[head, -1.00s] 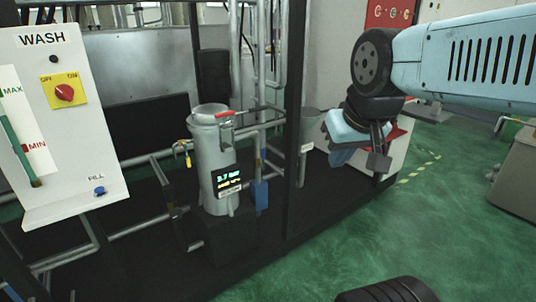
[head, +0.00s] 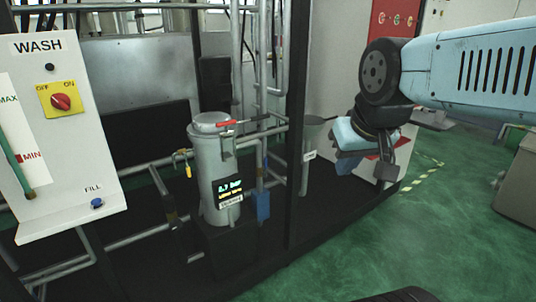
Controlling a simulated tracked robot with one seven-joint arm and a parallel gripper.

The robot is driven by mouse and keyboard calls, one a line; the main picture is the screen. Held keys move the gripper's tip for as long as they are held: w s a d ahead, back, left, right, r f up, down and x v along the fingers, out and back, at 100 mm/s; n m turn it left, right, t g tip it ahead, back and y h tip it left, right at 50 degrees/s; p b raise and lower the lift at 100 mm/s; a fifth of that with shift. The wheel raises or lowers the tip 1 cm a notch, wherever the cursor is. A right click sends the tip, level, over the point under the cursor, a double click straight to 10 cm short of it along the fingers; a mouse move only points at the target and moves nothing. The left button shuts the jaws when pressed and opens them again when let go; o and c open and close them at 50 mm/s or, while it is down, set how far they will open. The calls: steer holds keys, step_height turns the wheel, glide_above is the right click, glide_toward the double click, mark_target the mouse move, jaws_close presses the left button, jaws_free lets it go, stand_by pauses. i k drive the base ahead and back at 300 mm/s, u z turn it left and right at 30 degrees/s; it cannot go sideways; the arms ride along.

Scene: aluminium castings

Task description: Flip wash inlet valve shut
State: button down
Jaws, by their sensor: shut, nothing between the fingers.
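A grey filter canister (head: 210,175) with a lit display stands upright on the dark skid. A red lever handle (head: 227,123) lies roughly level at its top right. A yellow-handled valve (head: 183,158) sits on the pipe at its left, its handle hanging down. A blue handle or tag (head: 262,206) hangs low at its right. I cannot read which of these is the wash inlet valve. My gripper (head: 365,168) is shut and empty, pointing down, well right of the canister and apart from everything. Its fingertips are partly hidden by its own body.
A white WASH panel (head: 75,150) with a red switch (head: 62,101) and blue FILL button (head: 97,203) stands at left. Green floor is free at front right.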

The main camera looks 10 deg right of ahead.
mark_target(265, 167)
steer(key=z, duration=0.3)
steer(key=i, duration=1.85)
steer(key=u, duration=0.5)
